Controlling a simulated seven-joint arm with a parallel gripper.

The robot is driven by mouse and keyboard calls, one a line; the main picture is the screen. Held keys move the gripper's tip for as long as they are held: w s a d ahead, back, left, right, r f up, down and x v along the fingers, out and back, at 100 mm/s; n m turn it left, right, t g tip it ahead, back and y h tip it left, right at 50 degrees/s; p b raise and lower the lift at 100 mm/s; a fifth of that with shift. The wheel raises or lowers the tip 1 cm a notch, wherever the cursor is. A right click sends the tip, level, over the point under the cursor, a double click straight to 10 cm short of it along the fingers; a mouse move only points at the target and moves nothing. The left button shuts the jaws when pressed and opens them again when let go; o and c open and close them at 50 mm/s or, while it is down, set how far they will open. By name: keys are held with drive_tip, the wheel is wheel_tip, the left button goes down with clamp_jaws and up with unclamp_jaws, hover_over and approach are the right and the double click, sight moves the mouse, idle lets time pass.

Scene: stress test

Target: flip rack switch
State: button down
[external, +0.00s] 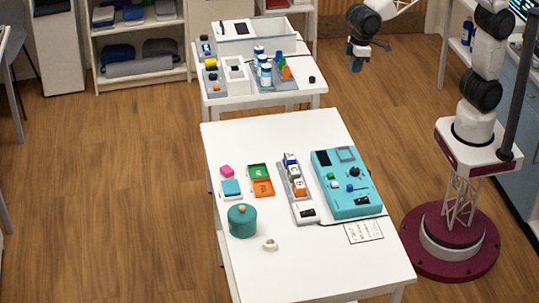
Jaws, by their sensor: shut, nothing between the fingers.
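A narrow grey-white rack (284,188) stands on the near white table and holds several small blue, white and orange items. A small dark part (307,213) sits at its front end; it is too small to tell whether it is a switch. To its right lies a teal panel box (331,200) with dark, green and blue controls and a thin lever. Which control is the rack switch cannot be told. My gripper (356,68) is shut and empty. It hangs high at the upper right, well away from the rack and panel, pointing down.
The near table (330,262) also carries a teal pot (242,222), a white ring-like item (270,244), green and orange trays (262,188), pink and teal blocks, and a printed sheet (364,230). A far table (308,100) holds bottles and boxes. The near table's front is clear.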

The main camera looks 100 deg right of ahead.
drive_tip(key=w+a+f, duration=0.6)
drive_tip(key=w+a, duration=0.1)
drive_tip(key=a, duration=0.3)
drive_tip(key=w+a+f+g, duration=0.1)
drive_tip(key=w+a+f, duration=0.5)
drive_tip(key=a, duration=0.4)
drive_tip(key=w+a+f, duration=0.6)
drive_tip(key=w+a, duration=0.3)
drive_tip(key=a, duration=0.1)
drive_tip(key=shift+w, duration=0.1)
drive_tip(key=shift+w+r, duration=0.1)
drive_tip(key=shift+w, duration=0.2)
drive_tip(key=shift+w+r, duration=0.2)
drive_tip(key=shift+w, duration=0.25)
drive_tip(key=shift+r, duration=0.15)
wheel_tip(320, 180, up, 14)
drive_tip(key=w, duration=0.2)
drive_tip(key=shift+f, duration=0.2)
